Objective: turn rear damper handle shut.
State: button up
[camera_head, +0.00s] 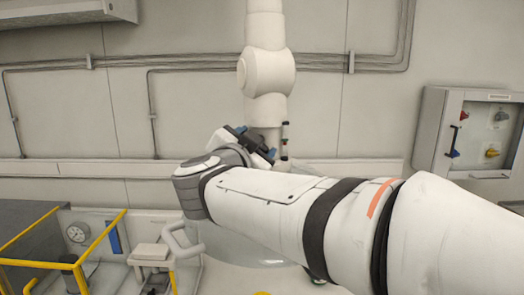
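A white vertical duct (266,75) with a rounded joint runs down from the top centre. A slim upright piece with dark ends (285,138) stands at the right side of its lower part; it may be the rear damper handle, but I cannot tell for sure. My gripper (257,143), dark with blue parts, is at the lower duct, just left of this piece. My wrist and forearm hide part of the duct's lower end. The fingertips are small and partly hidden, so I cannot tell whether they are open or touch anything.
An open wall cabinet (447,130) with coloured knobs hangs at the right. Grey conduits (180,62) run along the back wall. At the lower left are a yellow rail (100,240), a round gauge (77,233) and a grey loop handle (182,240). A transparent rounded vessel (235,250) is below my arm.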

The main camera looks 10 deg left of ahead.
jog(key=shift+m+b, duration=0.55)
jog(key=shift+m, duration=0.55)
jog(key=o, duration=1)
jog(key=s+b, duration=0.2)
jog(key=s, duration=0.6)
jog(key=shift+a, duration=0.2)
jog(key=shift+w, duration=0.1)
